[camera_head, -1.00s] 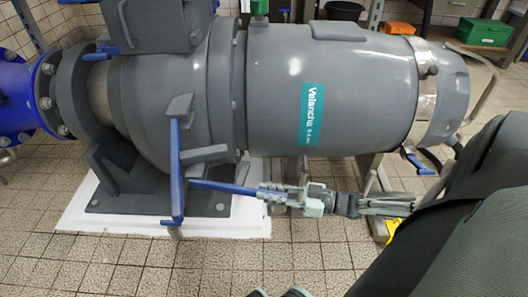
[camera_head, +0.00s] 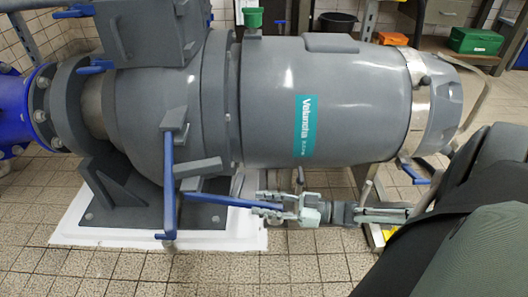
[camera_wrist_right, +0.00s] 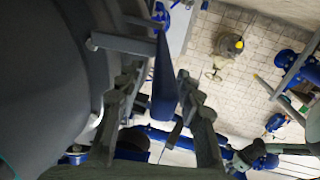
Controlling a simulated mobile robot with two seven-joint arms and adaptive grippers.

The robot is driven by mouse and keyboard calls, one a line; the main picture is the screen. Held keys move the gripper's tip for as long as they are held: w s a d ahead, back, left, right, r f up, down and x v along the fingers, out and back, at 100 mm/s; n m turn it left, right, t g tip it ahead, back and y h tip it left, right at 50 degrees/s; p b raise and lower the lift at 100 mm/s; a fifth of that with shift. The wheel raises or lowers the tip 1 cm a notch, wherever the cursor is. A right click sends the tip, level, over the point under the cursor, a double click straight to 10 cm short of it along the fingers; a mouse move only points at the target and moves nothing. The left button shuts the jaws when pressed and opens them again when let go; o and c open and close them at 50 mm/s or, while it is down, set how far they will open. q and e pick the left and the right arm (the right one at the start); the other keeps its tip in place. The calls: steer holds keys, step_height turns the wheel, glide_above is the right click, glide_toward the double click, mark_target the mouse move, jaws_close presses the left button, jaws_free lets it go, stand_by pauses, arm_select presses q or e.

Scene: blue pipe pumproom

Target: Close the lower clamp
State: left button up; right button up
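The grey pump (camera_head: 350,105) has a clamp low on its near side. One long blue handle (camera_head: 225,199) sticks out to the right, roughly level, below a grey bracket (camera_head: 200,167). A second blue lever (camera_head: 168,190) hangs upright beside it. My right gripper (camera_head: 262,204) is at the free end of the level handle, its fingers spread on either side. In the right wrist view the blue handle (camera_wrist_right: 165,85) lies between the two fingers (camera_wrist_right: 160,100), with gaps showing; contact is unclear. My left gripper is not in view.
A white plinth (camera_head: 90,233) lies under the pump foot. The pump body is close above my right gripper. Another blue handle (camera_head: 415,175) hangs at the right clamp band (camera_head: 417,100). A green box (camera_head: 475,40) stands far back. The tiled floor in front is clear.

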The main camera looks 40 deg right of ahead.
steer(key=v, duration=1.2)
